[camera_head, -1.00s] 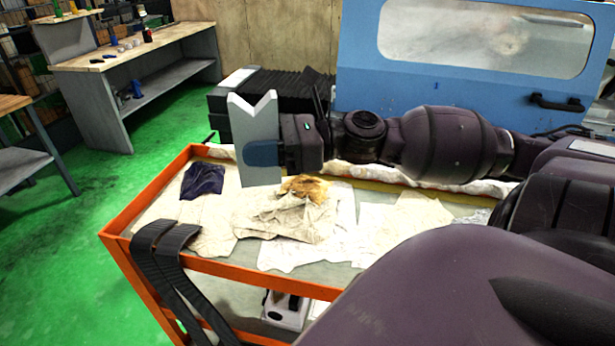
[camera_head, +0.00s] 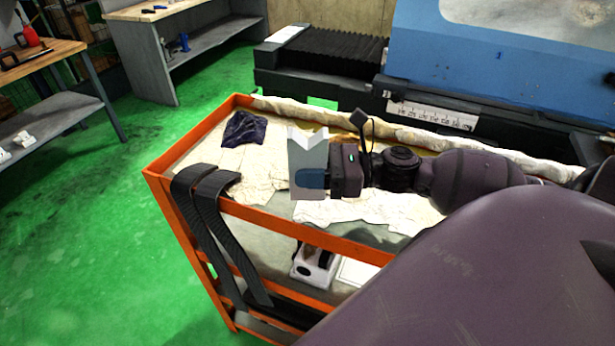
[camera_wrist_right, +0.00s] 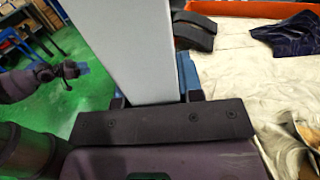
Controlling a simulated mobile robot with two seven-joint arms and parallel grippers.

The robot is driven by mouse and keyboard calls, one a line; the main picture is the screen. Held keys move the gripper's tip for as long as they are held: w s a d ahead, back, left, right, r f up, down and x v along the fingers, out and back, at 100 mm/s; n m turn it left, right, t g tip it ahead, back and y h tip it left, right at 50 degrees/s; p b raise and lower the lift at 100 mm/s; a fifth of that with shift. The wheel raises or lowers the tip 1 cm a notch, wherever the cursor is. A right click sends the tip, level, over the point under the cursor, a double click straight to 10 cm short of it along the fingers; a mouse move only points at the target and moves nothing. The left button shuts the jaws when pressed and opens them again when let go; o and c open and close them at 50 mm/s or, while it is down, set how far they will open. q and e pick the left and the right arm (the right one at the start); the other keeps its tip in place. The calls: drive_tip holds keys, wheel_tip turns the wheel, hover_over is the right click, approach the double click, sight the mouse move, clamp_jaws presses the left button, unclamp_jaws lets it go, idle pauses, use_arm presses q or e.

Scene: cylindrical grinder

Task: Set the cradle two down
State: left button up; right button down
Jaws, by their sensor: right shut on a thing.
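The cradle two (camera_head: 309,155) is a pale grey upright block with a V notch in its top. My right gripper (camera_head: 311,179), with blue fingers, is shut on its lower part and holds it upright over the orange cart (camera_head: 160,180). Its underside is partly out of sight, and I cannot tell whether it touches the cart top. In the right wrist view the cradle (camera_wrist_right: 130,45) stands between the fingers. My left gripper (camera_wrist_right: 75,70) shows small at the left of that view; its jaws are unclear.
Crumpled cloths and a dark blue rag (camera_head: 245,128) lie on the cart top. Black straps (camera_head: 205,215) hang over its near edge. A white box (camera_head: 314,264) is on the lower shelf. The blue machine (camera_head: 450,60) stands behind. A workbench (camera_head: 190,50) is at the back left.

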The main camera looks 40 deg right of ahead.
drive_tip(key=shift+f+b, duration=0.3)
drive_tip(key=shift+f, duration=1.75)
drive_tip(key=shift+f, duration=0.15)
drive_tip(key=c, duration=0.8)
unclamp_jaws()
